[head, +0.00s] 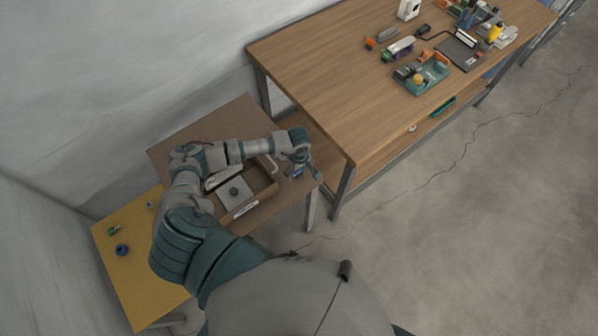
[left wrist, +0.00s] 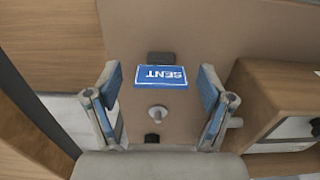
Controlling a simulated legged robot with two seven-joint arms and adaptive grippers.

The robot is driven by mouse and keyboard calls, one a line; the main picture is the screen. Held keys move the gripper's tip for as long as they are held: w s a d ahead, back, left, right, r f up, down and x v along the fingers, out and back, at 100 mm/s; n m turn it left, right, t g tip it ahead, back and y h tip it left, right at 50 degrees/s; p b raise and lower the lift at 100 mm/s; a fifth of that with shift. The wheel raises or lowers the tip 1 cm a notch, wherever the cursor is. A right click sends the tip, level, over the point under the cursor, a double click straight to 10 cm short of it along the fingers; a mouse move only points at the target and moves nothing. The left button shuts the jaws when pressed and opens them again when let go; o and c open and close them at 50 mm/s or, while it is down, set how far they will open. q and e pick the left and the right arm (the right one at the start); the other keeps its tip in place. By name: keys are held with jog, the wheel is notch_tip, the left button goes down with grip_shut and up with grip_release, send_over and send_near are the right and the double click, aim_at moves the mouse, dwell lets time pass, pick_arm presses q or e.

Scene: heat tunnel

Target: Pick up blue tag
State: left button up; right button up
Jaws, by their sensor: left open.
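The blue tag (left wrist: 161,76) lies on the brown table (left wrist: 185,40) in the left wrist view, with white lettering that reads "SENT" upside down. My left gripper (left wrist: 161,95) is open, with one finger on each side of the tag's lower part. The tag is not held, and I cannot tell how high the fingers are above it. In the head view, my left gripper (head: 304,172) is over the right end of the small brown table, and a bit of the blue tag (head: 297,173) shows beside it. My right gripper is not in view.
A wooden box (head: 266,191) stands left of the gripper and shows at right in the left wrist view (left wrist: 262,90). A dark block (left wrist: 161,58) lies beyond the tag. A yellow table (head: 130,270) is at left. A long workbench (head: 340,75) with several tools is at right.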

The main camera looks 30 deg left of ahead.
pick_arm(q)
jog(key=shift+a+f, duration=0.1)
jog(key=shift+f, duration=0.6)
jog(key=c, duration=0.9)
jog(key=shift+o, duration=0.2)
